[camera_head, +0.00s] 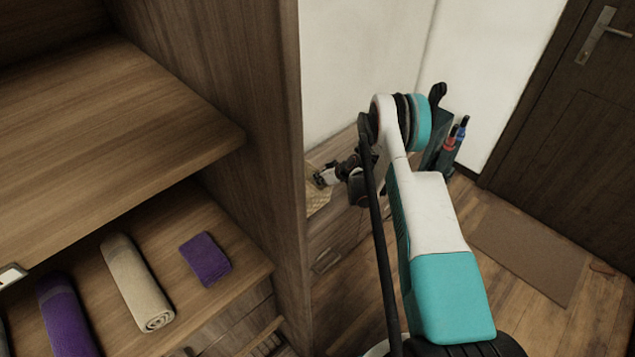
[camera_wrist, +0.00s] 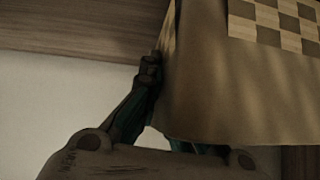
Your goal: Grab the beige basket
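A beige-brown thing, seemingly the beige basket (camera_wrist: 225,100), fills the right half of the wrist view, with a plain side facing me. A small beige part of it (camera_head: 317,201) shows in the head view, beside the wooden wall that hides the rest. My gripper (camera_head: 322,179) is over it in the head view. In the wrist view one dark finger of my gripper (camera_wrist: 172,98) rises along the left edge of the beige side. The other finger is mostly hidden behind that side, so I cannot tell whether the fingers close on it.
A checkered surface (camera_wrist: 285,22) shows beside the beige side. A tall wooden panel (camera_head: 255,110) stands left of my arm. Shelves hold a rolled beige towel (camera_head: 137,283) and purple towels (camera_head: 205,259). A mat (camera_head: 528,252) lies before a dark door (camera_head: 575,130).

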